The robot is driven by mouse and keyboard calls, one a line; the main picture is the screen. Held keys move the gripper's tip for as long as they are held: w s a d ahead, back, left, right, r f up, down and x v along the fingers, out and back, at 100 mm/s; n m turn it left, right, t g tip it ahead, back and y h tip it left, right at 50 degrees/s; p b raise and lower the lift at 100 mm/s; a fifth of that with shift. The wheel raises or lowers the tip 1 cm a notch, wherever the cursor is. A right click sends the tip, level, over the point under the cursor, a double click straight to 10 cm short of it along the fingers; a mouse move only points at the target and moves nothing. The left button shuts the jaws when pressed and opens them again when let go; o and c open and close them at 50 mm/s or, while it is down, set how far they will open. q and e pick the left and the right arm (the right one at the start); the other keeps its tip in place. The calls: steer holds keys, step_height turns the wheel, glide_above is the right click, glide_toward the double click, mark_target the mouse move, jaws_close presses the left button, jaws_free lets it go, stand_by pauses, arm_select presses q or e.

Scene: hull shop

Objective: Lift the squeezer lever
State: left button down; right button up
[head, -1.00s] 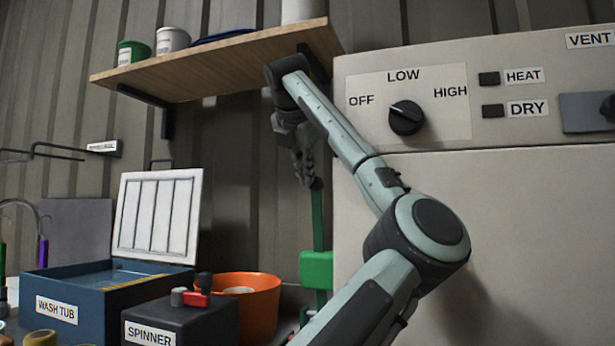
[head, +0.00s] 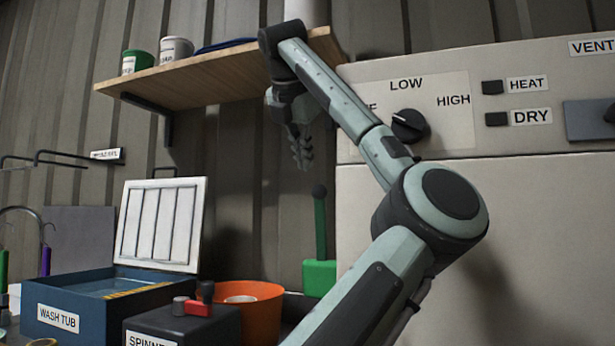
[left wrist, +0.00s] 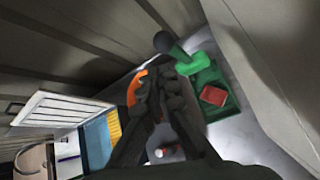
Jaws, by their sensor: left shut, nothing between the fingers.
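The green squeezer (head: 319,276) stands beside the grey cabinet, partly hidden by my arm. Its green lever (head: 320,228) stands upright with a dark round knob (head: 319,190) on top. My left gripper (head: 301,158) is shut and empty. It hangs above and slightly left of the knob, apart from it in the picture. In the left wrist view, my left gripper's fingers (left wrist: 157,92) are together, with the knob (left wrist: 162,42) and green lever (left wrist: 193,64) beyond them. The squeezer base (left wrist: 222,103) holds a red block (left wrist: 213,95). My right gripper is not in view.
A wooden shelf (head: 200,77) with pots is above left of my gripper. The control cabinet (head: 440,200) is close on the right. An orange bucket (head: 262,313), a spinner (head: 180,325) and a blue wash tub (head: 85,320) stand on the left.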

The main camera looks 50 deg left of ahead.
arm_select(q)
steer(key=v, duration=0.5)
steer(key=shift+s+d+r, duration=0.1)
stand_by(0.5)
